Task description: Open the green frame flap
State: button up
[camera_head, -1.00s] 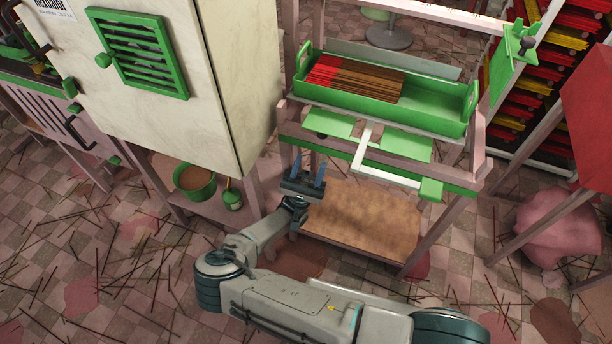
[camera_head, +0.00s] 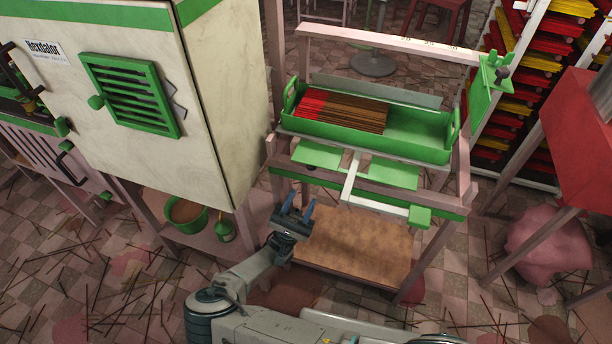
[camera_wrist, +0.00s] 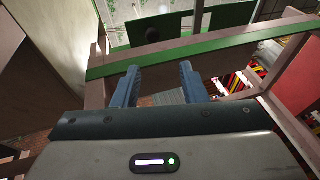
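The wooden frame stand (camera_head: 283,160) has several green parts. A green upright panel (camera_head: 490,92) with a dark knob is at its upper right, and flat green plates (camera_head: 318,153) sit below the tray. I cannot tell which part is the flap. My gripper (camera_head: 295,212) is open and empty, low in front of the stand's left side, apart from it. In the wrist view its blue fingers (camera_wrist: 160,88) are spread. Beyond them runs the stand's green-edged rail (camera_wrist: 205,50), with a green plate (camera_wrist: 165,27) behind it.
A green tray (camera_head: 420,137) with red and brown sticks rests on the stand. A pale cabinet (camera_head: 225,90) with a green louvred panel (camera_head: 132,95) is at left, close to the stand. A green bucket (camera_head: 187,215) stands below it. A red box (camera_head: 585,140) is at right.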

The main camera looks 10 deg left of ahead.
notch_tip(320, 180, up, 6)
jog(key=s+n+g+y+p, duration=0.2)
jog(key=n+y+p, duration=0.3)
jog(key=n+y, duration=0.2)
jog(key=n+g+y+p, duration=0.4)
jog(key=n+y+p, duration=0.2)
jog(key=y+p, duration=0.15)
send_near(312, 166)
notch_tip(312, 166, down, 3)
jog(key=s+a, duration=0.1)
jog(key=a, duration=0.1)
jog(key=shift+y, duration=0.25)
jog(key=x, duration=0.4)
jog(key=b+x, duration=0.1)
jog(key=x, duration=0.4)
jog(key=b+x, duration=0.1)
jog(key=x, duration=0.3)
jog(key=shift+w+d+r, duration=0.1)
jog(key=shift+w+r, duration=0.05)
jog(key=shift+r, duration=0.2)
grip_shut()
jog(key=shift+r, duration=0.1)
